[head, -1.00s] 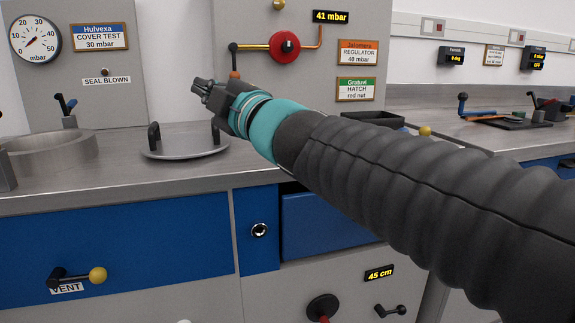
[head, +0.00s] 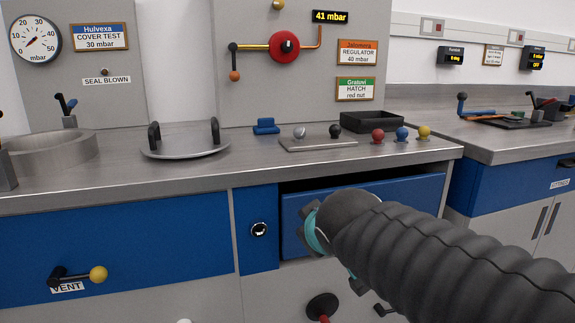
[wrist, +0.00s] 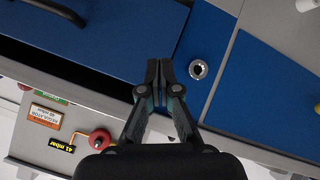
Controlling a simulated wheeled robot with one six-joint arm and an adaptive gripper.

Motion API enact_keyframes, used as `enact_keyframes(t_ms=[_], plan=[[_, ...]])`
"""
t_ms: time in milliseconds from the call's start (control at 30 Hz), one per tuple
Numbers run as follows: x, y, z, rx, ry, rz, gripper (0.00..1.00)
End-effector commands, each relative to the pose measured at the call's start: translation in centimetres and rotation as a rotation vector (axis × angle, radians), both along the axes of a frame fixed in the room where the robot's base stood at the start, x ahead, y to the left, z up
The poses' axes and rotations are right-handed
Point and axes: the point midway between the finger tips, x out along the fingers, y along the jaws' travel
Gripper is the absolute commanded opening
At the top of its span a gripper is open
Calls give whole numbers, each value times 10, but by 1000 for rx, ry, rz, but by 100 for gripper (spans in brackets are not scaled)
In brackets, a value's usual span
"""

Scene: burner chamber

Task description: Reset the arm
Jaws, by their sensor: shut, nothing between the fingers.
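My arm reaches in from the lower right in the head view, bent low in front of the counter. My gripper is mostly hidden there behind the dark sleeve and teal wrist. In the wrist view my gripper (wrist: 160,68) has its two black fingers together with nothing between them. It shows in front of the blue cabinet fronts, near the round silver lock (wrist: 198,69). The lock (head: 259,229) is left of my wrist in the head view.
A blue drawer (head: 405,192) stands a little open behind my arm. The counter (head: 105,181) holds a lid with two handles (head: 185,146), a black tray (head: 372,122) and red, blue and yellow knobs. A yellow-knobbed VENT lever (head: 97,274) sticks out at lower left.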

Motion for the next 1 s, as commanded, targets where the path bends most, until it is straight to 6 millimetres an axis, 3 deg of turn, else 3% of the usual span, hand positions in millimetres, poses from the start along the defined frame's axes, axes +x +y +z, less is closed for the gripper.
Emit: enact_keyframes(t_ms=[33,200,300,400,600,1000], plan=[[-20,-18,-21,25,83,-66,0],[-97,-61,-85,129,358,-271,0],[-143,-79,-114,205,482,-380,0],[-170,-90,-127,271,513,-453,0],[-179,-111,-119,308,453,-525,0],[-178,-113,-118,309,450,-534,0]])
